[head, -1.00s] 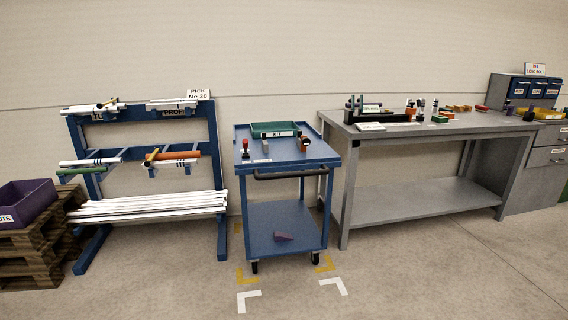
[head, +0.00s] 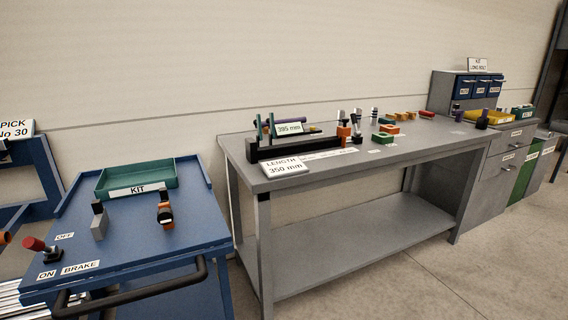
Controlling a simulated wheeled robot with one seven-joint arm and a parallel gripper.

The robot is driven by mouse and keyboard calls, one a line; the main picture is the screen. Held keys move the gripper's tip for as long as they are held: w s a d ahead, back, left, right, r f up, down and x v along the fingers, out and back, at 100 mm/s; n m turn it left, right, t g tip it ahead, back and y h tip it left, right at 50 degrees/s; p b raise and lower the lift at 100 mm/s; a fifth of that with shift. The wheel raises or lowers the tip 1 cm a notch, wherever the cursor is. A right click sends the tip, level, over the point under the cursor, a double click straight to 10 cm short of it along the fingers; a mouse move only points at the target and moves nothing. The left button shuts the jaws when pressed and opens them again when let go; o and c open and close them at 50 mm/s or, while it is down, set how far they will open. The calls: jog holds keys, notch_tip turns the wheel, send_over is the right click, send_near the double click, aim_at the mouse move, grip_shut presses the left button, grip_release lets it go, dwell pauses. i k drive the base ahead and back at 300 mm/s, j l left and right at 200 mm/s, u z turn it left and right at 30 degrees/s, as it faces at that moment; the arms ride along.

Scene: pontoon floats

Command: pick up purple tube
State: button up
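The long purple tube seen earlier on the rack at the left is out of view now. I cannot tell whether either is a tube. My gripper is not in view.
A blue cart (head: 140,235) with a green KIT tray (head: 137,179) stands at the left front. The grey workbench (head: 400,150) carries several small parts and a LENGTH 350 mm sign (head: 285,168). Floor at the lower right (head: 450,280) is clear.

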aim_at(303, 119)
jog(key=i+u, duration=0.1)
jog(key=i, duration=0.6)
jog(key=i+l+u, duration=0.1)
jog(key=i, duration=0.65)
jog(key=i+l+u, duration=0.1)
jog(key=i, duration=0.6)
jog(key=l+u, duration=0.2)
jog(key=u, duration=0.95)
jog(key=k+l+u, duration=0.1)
jog(key=k+l, duration=0.35)
jog(key=k+l+u, duration=0.1)
jog(key=k+l, duration=0.3)
jog(key=k, duration=0.3)
